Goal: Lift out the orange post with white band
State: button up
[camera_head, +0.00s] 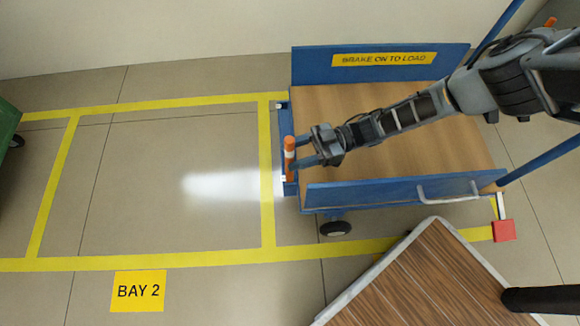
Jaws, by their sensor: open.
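An orange post with a white band (289,151) stands upright at the left end of the blue cart, near its front left corner. My gripper (304,150) reaches in from the right over the wooden deck, with its fingers pointing left at the post. The jaws are open. The fingertips are right at the post, but I cannot tell whether they touch it or stand around it. The lower end of the post is partly hidden.
The blue cart has a wooden deck (400,150), a sign panel (384,59) at the back and a low front panel (390,192) with a handle (448,193). A second wooden surface (430,280) lies at the front right. Floor with yellow lines (265,180) is clear at left.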

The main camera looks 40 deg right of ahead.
jog(key=shift+x, duration=0.75)
jog(key=shift+c, duration=0.3)
jog(key=c, duration=0.7)
jog(key=shift+r, duration=0.1)
notch_tip(320, 180, up, 18)
jog(key=p, duration=0.8)
jog(key=shift+p, duration=0.4)
